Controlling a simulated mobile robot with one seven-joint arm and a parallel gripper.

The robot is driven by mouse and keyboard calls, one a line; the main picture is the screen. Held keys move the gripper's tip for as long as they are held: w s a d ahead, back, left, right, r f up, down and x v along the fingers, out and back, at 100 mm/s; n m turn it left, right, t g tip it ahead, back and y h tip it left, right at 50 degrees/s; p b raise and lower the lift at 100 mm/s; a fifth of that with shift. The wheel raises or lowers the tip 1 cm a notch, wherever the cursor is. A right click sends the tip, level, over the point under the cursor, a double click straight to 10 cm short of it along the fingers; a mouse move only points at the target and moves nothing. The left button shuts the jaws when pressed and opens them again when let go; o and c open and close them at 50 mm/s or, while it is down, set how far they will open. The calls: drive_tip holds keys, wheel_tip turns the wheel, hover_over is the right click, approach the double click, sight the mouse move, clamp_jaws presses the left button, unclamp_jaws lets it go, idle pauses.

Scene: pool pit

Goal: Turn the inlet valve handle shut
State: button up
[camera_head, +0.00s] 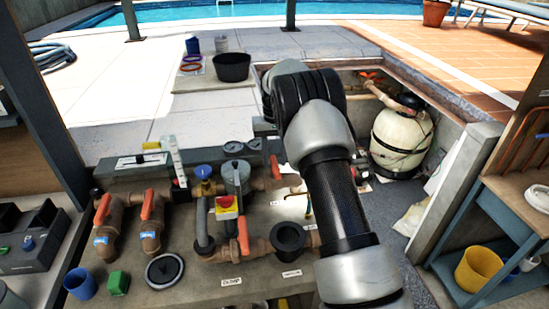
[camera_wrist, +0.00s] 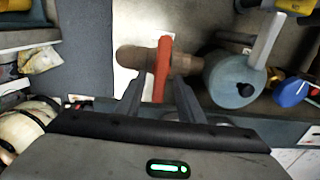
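In the wrist view, an orange valve handle (camera_wrist: 163,68) stands across a copper-coloured pipe (camera_wrist: 133,58) beside a round grey housing (camera_wrist: 233,80). My gripper (camera_wrist: 157,86) is open, with one finger on each side of the handle's near end. Gaps show between the handle and both fingers. In the head view, this appears to be the orange handle (camera_head: 275,167) right of the grey housing (camera_head: 237,176). My arm hides the gripper there. Other orange handles are at the front (camera_head: 243,235) and on two left pipes (camera_head: 103,208) (camera_head: 147,204). I cannot read which valve is the inlet.
A blue-topped valve (camera_head: 205,181) and a red-and-yellow switch (camera_head: 228,206) stand close left of the handle. A cream tank (camera_head: 400,137) is at right. A black ring fitting (camera_head: 288,241) and a round black lid (camera_head: 164,270) are near the front. The pit floor at right is partly clear.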

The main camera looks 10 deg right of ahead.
sight(275, 162)
wheel_tip(275, 162, up, 18)
drive_tip(key=p, duration=0.1)
drive_tip(key=shift+f, duration=0.25)
drive_tip(key=shift+r, duration=0.1)
idle(0.4)
drive_tip(key=s+r+t, duration=0.3)
drive_tip(key=s+r, duration=1)
drive_tip(key=s, duration=0.4)
drive_tip(key=s+f+t, duration=0.1)
drive_tip(key=s+f, duration=0.3)
drive_tip(key=s, duration=0.7)
drive_tip(key=s+f+t, duration=0.1)
drive_tip(key=s+f, duration=0.3)
drive_tip(key=s, duration=0.8)
drive_tip(key=shift+a+t, duration=0.2)
drive_tip(key=shift+t, duration=0.1)
drive_tip(key=shift+f, duration=0.1)
